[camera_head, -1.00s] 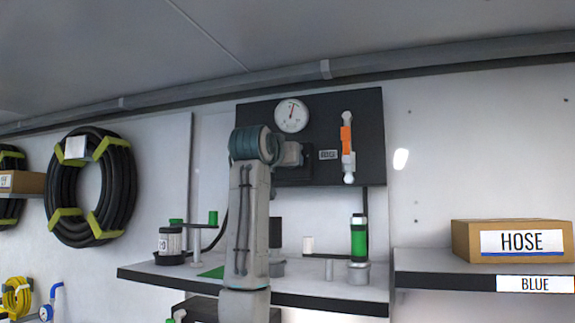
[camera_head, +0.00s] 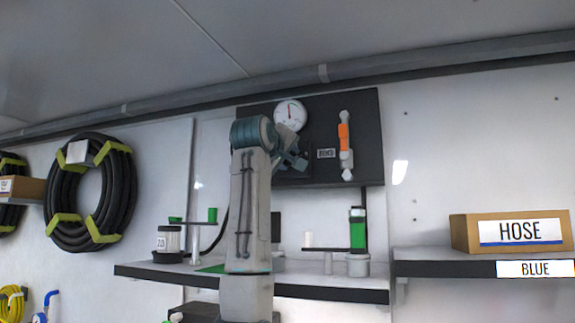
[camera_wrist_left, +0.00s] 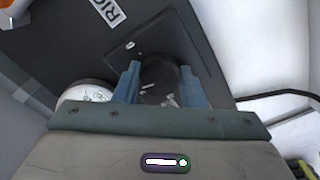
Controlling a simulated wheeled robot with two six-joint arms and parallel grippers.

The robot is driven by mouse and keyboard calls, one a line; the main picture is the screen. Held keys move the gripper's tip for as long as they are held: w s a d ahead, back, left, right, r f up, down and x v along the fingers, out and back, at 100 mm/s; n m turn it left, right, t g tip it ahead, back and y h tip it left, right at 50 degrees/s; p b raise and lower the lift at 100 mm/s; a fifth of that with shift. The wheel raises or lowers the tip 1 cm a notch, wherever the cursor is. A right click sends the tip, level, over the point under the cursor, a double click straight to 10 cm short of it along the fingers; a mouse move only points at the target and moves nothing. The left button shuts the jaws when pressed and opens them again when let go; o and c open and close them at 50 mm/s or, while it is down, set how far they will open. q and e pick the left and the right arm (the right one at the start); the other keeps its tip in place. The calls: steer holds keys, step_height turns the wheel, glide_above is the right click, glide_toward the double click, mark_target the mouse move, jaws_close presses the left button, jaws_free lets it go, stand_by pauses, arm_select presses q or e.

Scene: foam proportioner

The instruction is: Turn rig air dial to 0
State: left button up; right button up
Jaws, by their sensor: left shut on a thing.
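The air dial (camera_wrist_left: 160,82) is a dark round knob with small pale marks, on a square black plate (camera_wrist_left: 150,38) in the left wrist view. The two blue fingers of my left gripper (camera_wrist_left: 157,84) are shut on it, one on each side. In the head view my left gripper (camera_head: 297,160) is at the black wall panel (camera_head: 362,110), below the gauge, and hides the dial. The dial's marks are too small to read.
An orange lever (camera_head: 343,138) on a white pipe and a small label (camera_head: 326,154) are right of my gripper. Below is a shelf (camera_head: 330,288) with green and white canisters. A HOSE box (camera_head: 510,232) stands at right. A coiled black hose (camera_head: 60,200) hangs at left.

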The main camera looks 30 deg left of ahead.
arm_select(q)
steer(key=n+b, duration=0.5)
steer(key=n, duration=1.2)
steer(key=shift+w+f, duration=0.1)
steer(key=shift+n, duration=0.4)
steer(key=o, duration=1)
steer(key=shift+c, duration=0.2)
steer(key=shift+o, duration=0.2)
steer(key=shift+s, duration=0.25)
